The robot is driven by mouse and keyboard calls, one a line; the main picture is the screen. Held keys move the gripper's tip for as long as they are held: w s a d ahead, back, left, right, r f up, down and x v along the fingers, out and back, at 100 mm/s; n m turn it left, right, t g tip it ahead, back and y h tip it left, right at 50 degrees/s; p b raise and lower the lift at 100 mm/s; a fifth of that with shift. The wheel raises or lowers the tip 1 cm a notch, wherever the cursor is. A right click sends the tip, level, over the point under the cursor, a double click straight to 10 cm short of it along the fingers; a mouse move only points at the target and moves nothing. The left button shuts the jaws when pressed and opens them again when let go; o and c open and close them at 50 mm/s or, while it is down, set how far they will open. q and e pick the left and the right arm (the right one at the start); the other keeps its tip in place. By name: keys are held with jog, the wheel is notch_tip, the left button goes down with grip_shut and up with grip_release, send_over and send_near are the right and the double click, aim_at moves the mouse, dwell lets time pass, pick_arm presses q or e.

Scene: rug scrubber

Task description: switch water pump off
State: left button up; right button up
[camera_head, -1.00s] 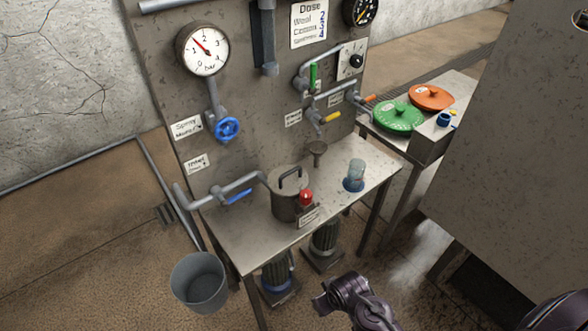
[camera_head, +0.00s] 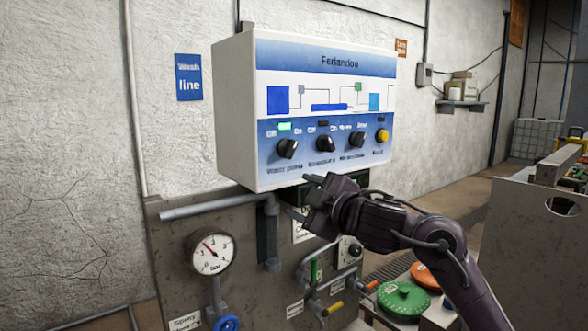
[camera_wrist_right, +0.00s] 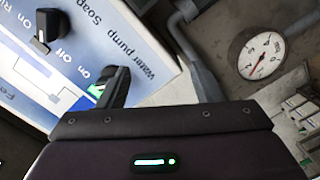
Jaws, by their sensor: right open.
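The white control box (camera_head: 236,115) with a blue front hangs above the grey metal panel in the head view. Its leftmost black knob, the water pump knob (camera_head: 287,148), sits above its "Water pump" label, under a lit green lamp (camera_head: 285,126). My right gripper (camera_head: 312,192) is open and empty just below the box's lower edge, apart from the knob. The right wrist view shows the "Water pump" label (camera_wrist_right: 128,50) and the green lamp (camera_wrist_right: 97,90), partly covered by a dark shape that may be a finger or the knob. My left gripper is out of view.
More black knobs, the middle one (camera_head: 325,144) and the right one (camera_head: 357,140), and a yellow button (camera_head: 382,136) share the box front. A pressure gauge (camera_head: 211,254) and pipes are on the panel below.

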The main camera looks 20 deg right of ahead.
jog(key=n+y, duration=0.1)
jog(key=n, duration=0.1)
send_near(293, 150)
jog(key=w, duration=0.2)
jog(key=shift+t, duration=0.3)
jog(key=p+x, duration=0.1)
jog(key=x, duration=0.1)
jog(key=p+x, duration=0.1)
jog(key=x, duration=0.1)
jog(key=p+x, duration=0.1)
jog(key=x, duration=0.1)
jog(key=shift+w+a+f, duration=0.1)
jog(key=shift+w+a, duration=0.05)
jog(key=shift+a, duration=0.3)
jog(key=shift+w+a+f, duration=0.1)
jog(key=shift+w+a, duration=0.1)
jog(key=shift+w, duration=0.35)
jog(key=c, duration=1)
